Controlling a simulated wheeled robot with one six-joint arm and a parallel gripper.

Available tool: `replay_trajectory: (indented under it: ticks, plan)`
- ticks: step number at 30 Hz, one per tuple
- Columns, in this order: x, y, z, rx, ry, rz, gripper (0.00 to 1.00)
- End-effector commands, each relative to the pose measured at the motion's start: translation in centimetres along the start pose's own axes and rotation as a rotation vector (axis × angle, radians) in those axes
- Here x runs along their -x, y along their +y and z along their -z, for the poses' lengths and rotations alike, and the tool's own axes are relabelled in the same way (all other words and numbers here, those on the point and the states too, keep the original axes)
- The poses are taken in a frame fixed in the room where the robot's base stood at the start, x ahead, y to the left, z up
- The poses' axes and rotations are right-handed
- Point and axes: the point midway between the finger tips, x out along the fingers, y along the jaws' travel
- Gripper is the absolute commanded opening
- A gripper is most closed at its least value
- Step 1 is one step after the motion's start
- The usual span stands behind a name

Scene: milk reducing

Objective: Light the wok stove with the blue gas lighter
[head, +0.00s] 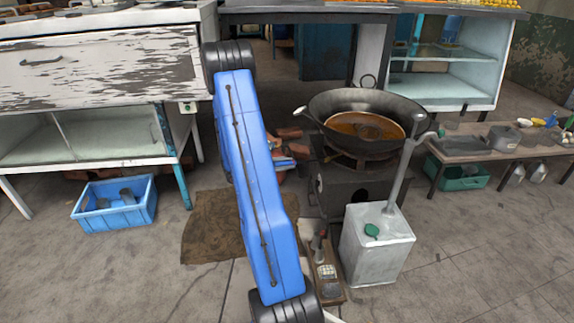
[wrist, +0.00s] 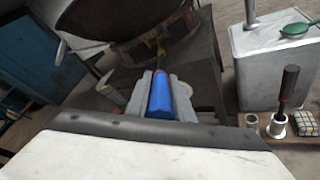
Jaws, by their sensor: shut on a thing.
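The blue gas lighter (wrist: 160,97) lies between the jaws of my gripper (wrist: 161,90) in the wrist view, its far end pointing toward the stove. The wok stove (head: 345,188) is a dark box at the centre right of the head view. A large black wok (head: 400,108) with brown liquid sits on top of it. In the wrist view, the stove (wrist: 207,75) and wok (wrist: 95,22) are just ahead of the gripper. I cannot tell whether the lighter touches the stove, and no flame shows. My blue arm hides most of the gripper in the head view.
A square metal can (head: 378,250) stands right in front of the stove. A small wooden board (head: 328,290) with items lies beside it. A low bench (head: 480,152) is at right, a blue crate (head: 115,208) at left. Floor is clear at front left.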

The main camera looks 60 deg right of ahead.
Motion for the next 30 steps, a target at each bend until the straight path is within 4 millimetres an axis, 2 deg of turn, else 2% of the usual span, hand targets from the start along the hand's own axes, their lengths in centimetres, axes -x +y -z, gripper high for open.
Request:
replay_trajectory:
  ticks: [30]
  plan:
    - [-0.84, 0.15, -0.17, 0.000, 0.000, 0.000, 0.00]
